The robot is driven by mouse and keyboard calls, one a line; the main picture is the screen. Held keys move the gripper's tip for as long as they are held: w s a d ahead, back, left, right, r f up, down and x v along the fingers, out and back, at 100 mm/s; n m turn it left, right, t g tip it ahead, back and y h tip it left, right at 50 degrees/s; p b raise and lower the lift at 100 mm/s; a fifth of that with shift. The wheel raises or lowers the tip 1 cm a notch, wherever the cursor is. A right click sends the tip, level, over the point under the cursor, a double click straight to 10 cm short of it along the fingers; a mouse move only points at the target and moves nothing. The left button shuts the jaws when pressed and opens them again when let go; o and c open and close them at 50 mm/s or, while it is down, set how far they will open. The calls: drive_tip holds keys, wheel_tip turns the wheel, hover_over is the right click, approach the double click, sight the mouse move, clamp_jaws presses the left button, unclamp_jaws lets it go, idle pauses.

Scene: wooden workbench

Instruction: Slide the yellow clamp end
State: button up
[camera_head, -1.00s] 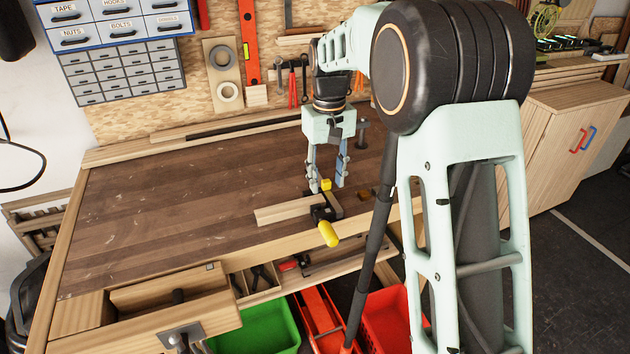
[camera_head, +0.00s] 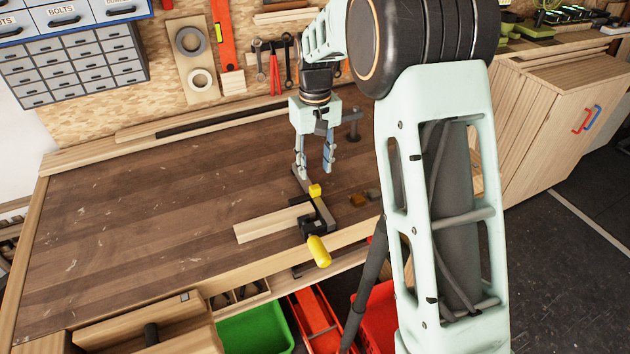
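A black bar clamp with a yellow handle (camera_head: 319,251) sits at the front edge of the workbench (camera_head: 150,220). A small yellow clamp end (camera_head: 315,190) shows on its upper part. A light wooden board (camera_head: 268,224) lies beside the clamp, its right end at the clamp. My gripper (camera_head: 314,174) points down just above and behind the yellow clamp end. Its two fingers are spread apart, with nothing seen held between them. The clamp bar reaches back under the left finger; I cannot tell whether they touch.
Small brown blocks (camera_head: 365,197) lie right of the clamp. A dark metal post (camera_head: 353,125) stands behind my gripper. An open drawer (camera_head: 150,335) is at the front left, and green (camera_head: 258,330) and red bins sit below. The bench's left side is clear.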

sight(315, 187)
wheel_tip(315, 187, down, 6)
drive_tip(key=shift+f, duration=0.1)
drive_tip(key=shift+c, duration=0.3)
clamp_jaws()
drive_tip(key=shift+w, duration=0.1)
